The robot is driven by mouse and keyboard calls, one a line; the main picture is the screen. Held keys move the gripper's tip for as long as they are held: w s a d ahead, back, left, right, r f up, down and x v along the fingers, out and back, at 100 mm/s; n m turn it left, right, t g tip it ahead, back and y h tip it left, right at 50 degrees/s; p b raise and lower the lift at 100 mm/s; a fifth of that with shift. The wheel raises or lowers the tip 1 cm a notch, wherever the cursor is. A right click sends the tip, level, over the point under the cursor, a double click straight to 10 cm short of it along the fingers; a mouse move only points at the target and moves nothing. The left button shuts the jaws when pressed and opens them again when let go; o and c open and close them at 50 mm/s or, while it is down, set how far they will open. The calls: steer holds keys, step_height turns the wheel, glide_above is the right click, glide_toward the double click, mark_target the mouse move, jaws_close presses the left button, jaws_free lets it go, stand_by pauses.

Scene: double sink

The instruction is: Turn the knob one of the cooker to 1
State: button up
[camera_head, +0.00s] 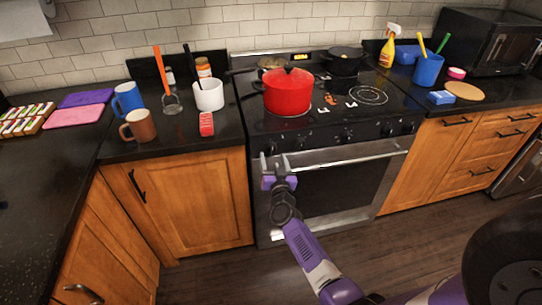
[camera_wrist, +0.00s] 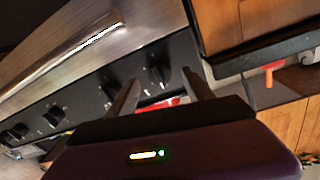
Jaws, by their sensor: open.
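The cooker (camera_head: 335,165) has a black front panel with a row of dark knobs under the cooktop. The knob at the panel's left end (camera_head: 270,149) shows just above my gripper (camera_head: 275,160). In the wrist view, the end knob (camera_wrist: 157,76) lies in line with the gap between the fingertips of my gripper (camera_wrist: 160,78). The fingers are apart, with nothing clearly gripped. I cannot tell whether they touch the knob. Its markings are too small to read. Another knob (camera_wrist: 110,92) is close beside one finger.
The oven door's bar handle (camera_head: 345,158) runs just below the knobs, close to my gripper. A red pot (camera_head: 288,92) and a black pan (camera_head: 343,60) stand on the cooktop. Mugs, a white utensil cup (camera_head: 208,96) and a red item (camera_head: 206,124) are on the left counter.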

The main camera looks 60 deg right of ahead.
mark_target(272, 152)
steer(key=shift+b+x, duration=0.3)
steer(key=shift+x, duration=1.4)
jaws_close()
